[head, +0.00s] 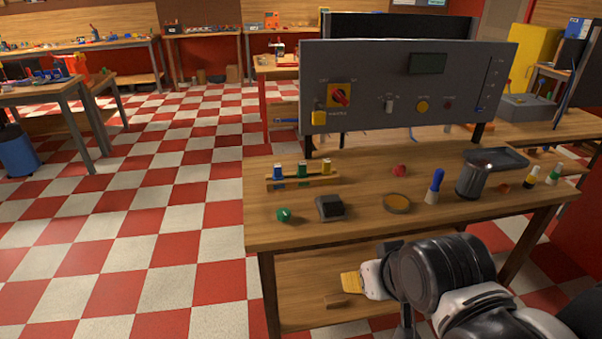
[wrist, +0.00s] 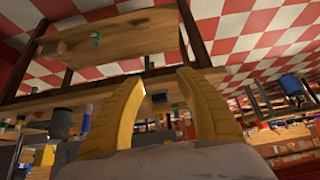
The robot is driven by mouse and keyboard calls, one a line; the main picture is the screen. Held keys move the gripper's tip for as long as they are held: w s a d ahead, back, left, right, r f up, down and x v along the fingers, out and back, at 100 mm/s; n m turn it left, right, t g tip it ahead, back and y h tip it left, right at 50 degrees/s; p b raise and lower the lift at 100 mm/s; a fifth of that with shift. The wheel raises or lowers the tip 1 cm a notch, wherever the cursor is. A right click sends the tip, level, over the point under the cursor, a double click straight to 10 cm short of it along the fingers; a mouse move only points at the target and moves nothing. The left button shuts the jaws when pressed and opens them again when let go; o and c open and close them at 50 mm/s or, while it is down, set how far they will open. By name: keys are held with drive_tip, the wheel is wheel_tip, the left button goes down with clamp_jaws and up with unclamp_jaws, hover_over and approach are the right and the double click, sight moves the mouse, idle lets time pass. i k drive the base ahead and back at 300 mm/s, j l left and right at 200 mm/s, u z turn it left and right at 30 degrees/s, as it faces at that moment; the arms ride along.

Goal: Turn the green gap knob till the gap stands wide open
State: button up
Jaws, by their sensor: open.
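A small green knob (head: 283,215) with a pale mark sits near the front left corner of the wooden bench top in the head view. It seems the only green knob in sight; no gap label is readable. What looks like the same knob shows small between my fingers in the upside-down wrist view (wrist: 176,107). My gripper (head: 352,283) is in front of the bench, below its top, to the right of the knob and well apart from it. Its yellow fingers are spread apart and empty in the wrist view (wrist: 164,76).
A black box (head: 330,207) stands right of the knob, and a rack of colored bottles (head: 302,176) behind it. A round dish (head: 397,203), blue-handled tool (head: 435,186) and dark canister (head: 474,175) stand farther right. A grey control panel (head: 400,85) rises behind. A wood block (head: 335,300) lies below.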

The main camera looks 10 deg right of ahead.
sight(283, 213)
drive_tip(key=i+j, duration=0.2)
drive_tip(key=j, duration=0.15)
drive_tip(key=i+j, duration=0.4)
drive_tip(key=j, duration=0.25)
drive_tip(key=i+j, duration=0.2)
drive_tip(key=j+z, duration=0.05)
drive_tip(key=j, duration=0.05)
